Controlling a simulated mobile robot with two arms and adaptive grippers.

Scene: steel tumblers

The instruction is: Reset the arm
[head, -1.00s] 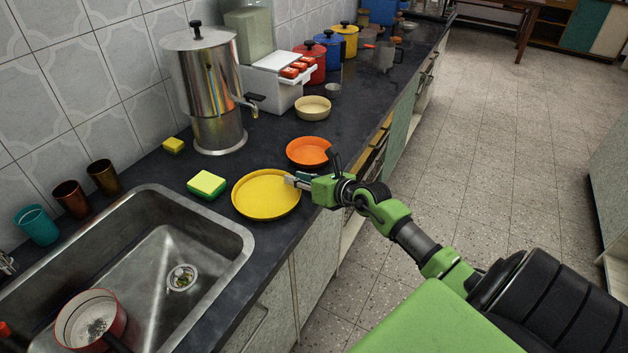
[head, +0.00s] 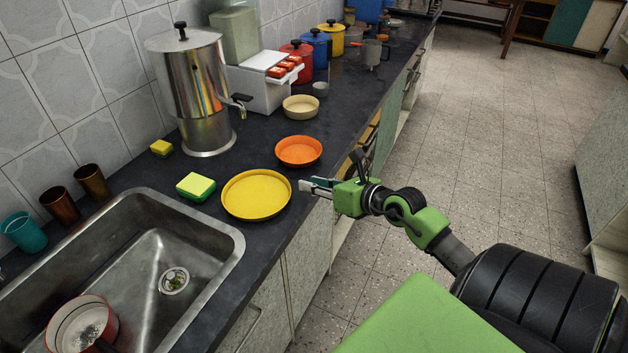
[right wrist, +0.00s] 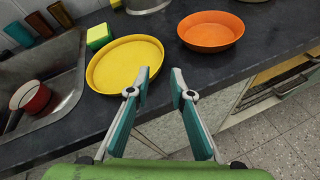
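My right gripper (head: 306,187) is past the counter's front edge, just right of the yellow plate (head: 256,195). In the right wrist view my right gripper (right wrist: 160,82) has its two fingers apart with nothing between them. The yellow plate (right wrist: 124,64) lies flat on the counter ahead of the left finger, apart from it. An orange bowl (head: 298,151) stands behind the plate; it also shows in the right wrist view (right wrist: 211,32). Copper tumblers (head: 60,205) (head: 91,181) and a teal tumbler (head: 24,232) stand behind the sink. My left gripper is not in view.
A steel sink (head: 222,262) holds a red-rimmed pan (head: 80,322). A yellow-green sponge (head: 195,187), a steel urn (head: 194,90) and a beige bowl (head: 300,107) stand on the dark counter. An open drawer (right wrist: 272,80) juts below the counter. The floor (head: 480,150) at right is clear.

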